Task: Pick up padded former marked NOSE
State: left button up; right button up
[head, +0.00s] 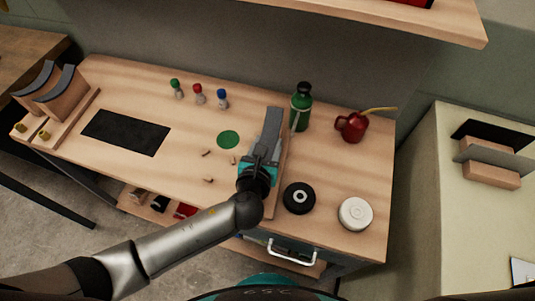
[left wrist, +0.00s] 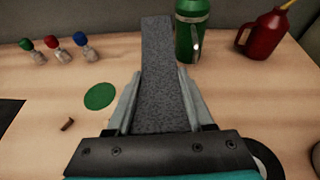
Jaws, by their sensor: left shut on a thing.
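A long former with a grey padded face (head: 271,128) stands near the middle of the bench, with pale wood along its right side. Its grey pad runs away from me in the left wrist view (left wrist: 159,65). No NOSE marking can be read on it. My left gripper (head: 262,163) is shut on the near part of this former. In the left wrist view its fingers (left wrist: 163,105) lie on both sides of the pad. Whether the former touches the bench cannot be told. My right gripper is not in view.
A green flask (head: 301,108) and red oil can (head: 351,127) stand behind and right. A black disc (head: 299,198) and white round tin (head: 355,213) lie at the front right. Small bottles (head: 198,94) stand behind a green spot (head: 228,139). Padded wooden cradles (head: 58,92) stand far left.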

pick_arm(q)
grip_shut()
dwell(0.3)
jog(key=shift+r, duration=0.2)
